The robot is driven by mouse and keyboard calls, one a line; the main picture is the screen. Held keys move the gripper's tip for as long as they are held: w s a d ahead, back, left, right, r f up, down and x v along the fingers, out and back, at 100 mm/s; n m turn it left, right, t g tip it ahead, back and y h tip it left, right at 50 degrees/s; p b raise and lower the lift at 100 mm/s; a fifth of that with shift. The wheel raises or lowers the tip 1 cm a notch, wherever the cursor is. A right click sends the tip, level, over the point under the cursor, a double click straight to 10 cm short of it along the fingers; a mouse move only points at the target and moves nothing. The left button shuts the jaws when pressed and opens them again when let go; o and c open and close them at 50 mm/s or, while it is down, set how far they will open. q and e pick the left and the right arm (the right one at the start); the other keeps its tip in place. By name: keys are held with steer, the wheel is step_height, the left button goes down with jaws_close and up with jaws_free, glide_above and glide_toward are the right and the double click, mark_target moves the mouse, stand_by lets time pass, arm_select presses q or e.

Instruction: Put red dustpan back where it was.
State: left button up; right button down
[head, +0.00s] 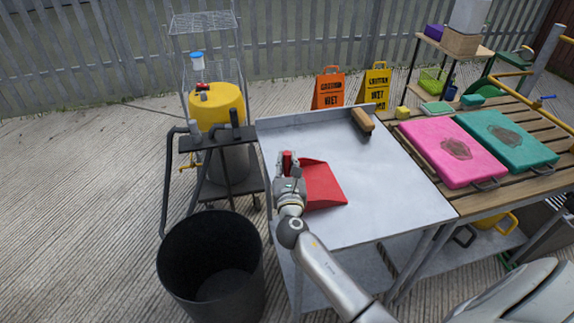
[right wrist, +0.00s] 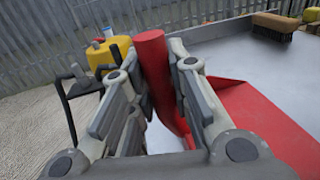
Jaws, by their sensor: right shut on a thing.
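The red dustpan (head: 322,184) is over the grey metal table (head: 350,220), towards its left side, with its pan to the right and its handle to the left. My right gripper (head: 289,168) is shut on the handle. In the right wrist view the red handle (right wrist: 151,50) stands between the two fingers, and the pan (right wrist: 262,118) spreads to the right. I cannot tell whether the pan touches the tabletop. My left gripper is not in view.
A brush (head: 362,121) lies at the table's back edge. A black bin (head: 211,270) stands at front left, beside a cart with a yellow drum (head: 217,106). Pink (head: 452,152) and teal (head: 506,140) pads lie on a slatted bench at right. The table's middle is clear.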

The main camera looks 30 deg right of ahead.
steer(key=c, duration=1.8)
jaws_free()
steer(key=shift+f, duration=0.1)
steer(key=o, duration=0.4)
steer(key=shift+o, duration=0.2)
steer(key=v, duration=1.2)
steer(key=shift+r+b, duration=0.25)
steer(key=shift+b, duration=0.05)
